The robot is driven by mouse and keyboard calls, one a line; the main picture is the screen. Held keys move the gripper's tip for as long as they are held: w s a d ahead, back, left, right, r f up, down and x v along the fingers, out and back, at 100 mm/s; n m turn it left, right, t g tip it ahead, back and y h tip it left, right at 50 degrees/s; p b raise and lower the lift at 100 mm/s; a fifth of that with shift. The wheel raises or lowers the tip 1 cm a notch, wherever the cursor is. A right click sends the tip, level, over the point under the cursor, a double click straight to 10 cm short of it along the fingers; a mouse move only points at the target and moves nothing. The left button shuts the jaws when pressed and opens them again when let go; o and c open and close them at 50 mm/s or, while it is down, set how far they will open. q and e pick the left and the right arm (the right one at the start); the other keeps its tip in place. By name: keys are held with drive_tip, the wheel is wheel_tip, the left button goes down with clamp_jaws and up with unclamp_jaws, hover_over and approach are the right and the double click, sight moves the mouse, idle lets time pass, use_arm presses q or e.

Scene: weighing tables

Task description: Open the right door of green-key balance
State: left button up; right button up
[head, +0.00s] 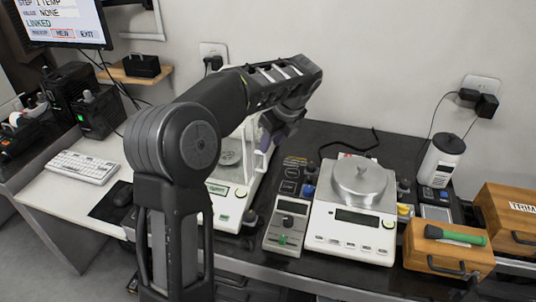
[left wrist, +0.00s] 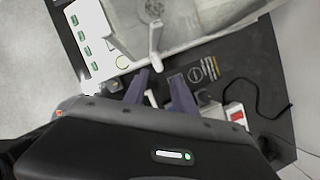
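The balance with green keys (head: 229,194) stands behind my left arm in the head view, its glass draft shield partly hidden by the arm. Its white front with several green keys (left wrist: 87,47) shows at upper left in the left wrist view. A pale handle (left wrist: 155,36) stands out at the near side of the glass there. My left gripper (head: 284,127) is above the balance's right side. In the left wrist view its two purple-grey fingers (left wrist: 160,76) are apart, just below the handle, with no clear contact. My right gripper is out of view.
A second balance (head: 352,217) with a round metal pan stands to the right. A small grey device (head: 287,226) with knobs sits between the balances. A wooden box (head: 447,252) with a green-handled tool is at front right. The dark tabletop behind is mostly clear, with a cable.

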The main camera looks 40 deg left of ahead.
sight(265, 155)
use_arm(q)
drive_tip(key=x, duration=0.7)
drive_tip(key=shift+a+f+p, duration=0.15)
drive_tip(key=shift+f+p, duration=0.2)
drive_tip(key=shift+p, duration=0.05)
drive_tip(key=shift+c, duration=0.5)
drive_tip(key=shift+w, duration=0.1)
clamp_jaws()
idle(0.5)
